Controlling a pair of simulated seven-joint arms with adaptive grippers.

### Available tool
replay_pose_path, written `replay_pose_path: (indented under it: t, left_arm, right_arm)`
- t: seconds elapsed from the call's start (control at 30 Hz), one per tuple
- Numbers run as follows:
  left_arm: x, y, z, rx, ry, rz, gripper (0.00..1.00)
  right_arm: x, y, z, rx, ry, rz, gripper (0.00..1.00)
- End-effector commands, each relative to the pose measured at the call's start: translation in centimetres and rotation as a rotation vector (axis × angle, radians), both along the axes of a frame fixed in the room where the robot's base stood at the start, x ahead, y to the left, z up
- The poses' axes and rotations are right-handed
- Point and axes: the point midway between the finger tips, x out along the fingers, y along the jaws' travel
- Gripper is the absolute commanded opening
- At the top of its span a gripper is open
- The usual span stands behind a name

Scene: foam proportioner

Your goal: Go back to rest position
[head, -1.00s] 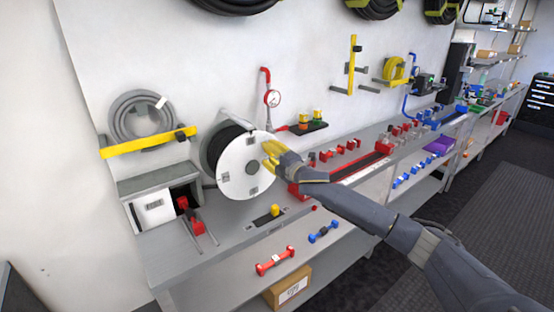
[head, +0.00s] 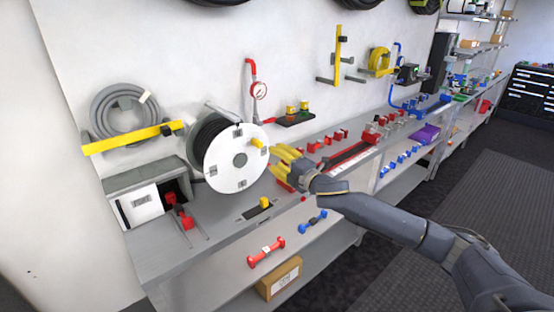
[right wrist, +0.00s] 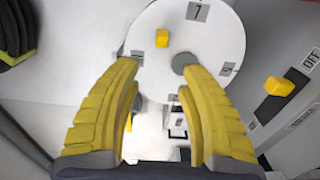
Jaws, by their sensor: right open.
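My right gripper (head: 284,162) has yellow fingers and is in the head view, just right of the white reel disc (head: 222,168). It is open and empty. In the right wrist view, the two yellow fingers of my right gripper (right wrist: 157,85) are spread apart in front of the white disc (right wrist: 215,35). A small yellow knob (right wrist: 162,38) on the disc shows beyond the fingertips and between them, clear of both. My left gripper is not in view.
The grey bench (head: 195,255) runs below the reel, with a yellow switch (head: 264,203) on its front part. Red and blue dumbbell-shaped parts and a cardboard box (head: 279,278) sit on the lower shelf. The floor at right is clear.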

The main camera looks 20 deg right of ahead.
Motion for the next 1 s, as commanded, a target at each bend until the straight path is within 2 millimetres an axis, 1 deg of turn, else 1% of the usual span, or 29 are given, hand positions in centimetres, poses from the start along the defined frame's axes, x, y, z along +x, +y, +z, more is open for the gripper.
replay_pose_path:
  t: [0.4,0.47,0.53,0.57,0.67,0.77,0.8,0.87,0.9,0.97,1.0]
  left_arm:
    - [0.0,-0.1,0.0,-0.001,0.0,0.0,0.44]
    - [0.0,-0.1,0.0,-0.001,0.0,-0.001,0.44]
    - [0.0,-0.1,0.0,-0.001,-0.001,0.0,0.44]
    - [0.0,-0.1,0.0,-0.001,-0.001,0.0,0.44]
    - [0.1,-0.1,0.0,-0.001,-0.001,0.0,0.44]
    - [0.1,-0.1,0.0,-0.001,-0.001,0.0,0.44]
    - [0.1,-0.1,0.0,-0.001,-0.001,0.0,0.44]
    - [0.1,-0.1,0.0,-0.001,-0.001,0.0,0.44]
    - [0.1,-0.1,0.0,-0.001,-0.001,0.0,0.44]
    - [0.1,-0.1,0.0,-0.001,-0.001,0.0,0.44]
    - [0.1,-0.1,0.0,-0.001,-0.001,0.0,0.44]
  right_arm:
    - [0.0,0.0,-0.1,0.002,0.002,0.0,0.42]
    - [-0.2,0.3,-0.5,0.006,0.008,-0.001,0.42]
    - [-0.7,0.9,-1.5,0.022,0.023,-0.005,0.42]
    - [-1.0,1.2,-2.1,0.031,0.031,-0.008,0.42]
    - [-2.5,2.7,-4.8,0.073,0.074,-0.028,0.42]
    - [-4.8,4.1,-8.1,0.129,0.131,-0.064,0.42]
    - [-5.8,4.6,-9.4,0.153,0.156,-0.083,0.42]
    - [-7.4,5.2,-11.3,0.187,0.193,-0.114,0.42]
    - [-8.5,5.4,-12.5,0.211,0.219,-0.137,0.42]
    - [-10.3,5.7,-14.2,0.244,0.256,-0.173,0.42]
    - [-11.5,5.9,-15.4,0.266,0.283,-0.2,0.42]
